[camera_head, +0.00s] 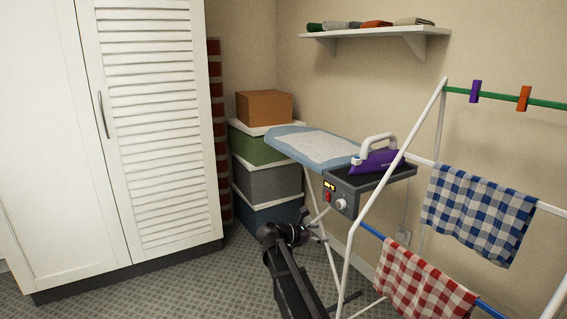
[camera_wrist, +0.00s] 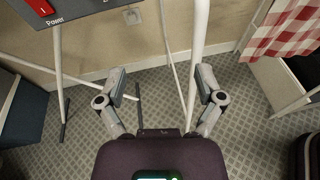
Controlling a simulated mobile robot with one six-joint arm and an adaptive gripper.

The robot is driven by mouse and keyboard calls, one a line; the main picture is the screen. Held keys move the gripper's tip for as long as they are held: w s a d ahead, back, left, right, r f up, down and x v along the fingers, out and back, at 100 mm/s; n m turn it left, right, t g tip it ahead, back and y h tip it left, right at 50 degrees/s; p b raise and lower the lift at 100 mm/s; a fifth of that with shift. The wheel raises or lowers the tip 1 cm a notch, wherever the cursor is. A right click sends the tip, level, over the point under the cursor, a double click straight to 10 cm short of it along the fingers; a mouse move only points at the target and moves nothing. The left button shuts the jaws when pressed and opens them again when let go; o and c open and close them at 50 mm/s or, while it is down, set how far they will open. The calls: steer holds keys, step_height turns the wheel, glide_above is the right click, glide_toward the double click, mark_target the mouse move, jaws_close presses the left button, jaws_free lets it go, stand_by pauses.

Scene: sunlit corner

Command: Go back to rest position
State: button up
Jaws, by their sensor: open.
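My gripper (camera_wrist: 161,90) is open and empty in the wrist view, its two grey fingers spread apart above the patterned floor. In the head view my arm is folded low in the middle, in front of the ironing board (camera_head: 300,143), and the fingers are small and partly hidden. A drying-rack pole and ironing-board legs pass behind the fingers in the wrist view. I cannot tell from these frames whether the fingers touch them.
The ironing board carries a purple iron (camera_head: 378,162) and a control box (camera_head: 340,197). The drying rack (camera_head: 395,165) with checked cloths stands close on the right. Stacked boxes (camera_head: 270,180) and a white wardrobe (camera_head: 150,120) stand behind and left. Floor (camera_head: 190,285) is clear before the wardrobe.

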steer(key=s+d+f+m+g+y, duration=0.25)
steer(key=s+d+f+m, duration=0.2)
steer(key=s, duration=0.25)
steer(key=s+d+f+m+g+y, duration=0.2)
steer(key=s+d+f+m+y, duration=0.15)
steer(key=s+f+m, duration=0.35)
steer(key=s+a+f+m+g+y, duration=0.1)
steer(key=s+a+m+y, duration=0.1)
steer(key=s+m+y, duration=0.4)
steer(key=s+a+f+m+y, duration=0.2)
steer(key=s+m, duration=0.2)
steer(key=s, duration=0.5)
step_height(320, 180, up, 31)
steer(key=p, duration=3)
steer(key=shift+w+p, duration=0.3)
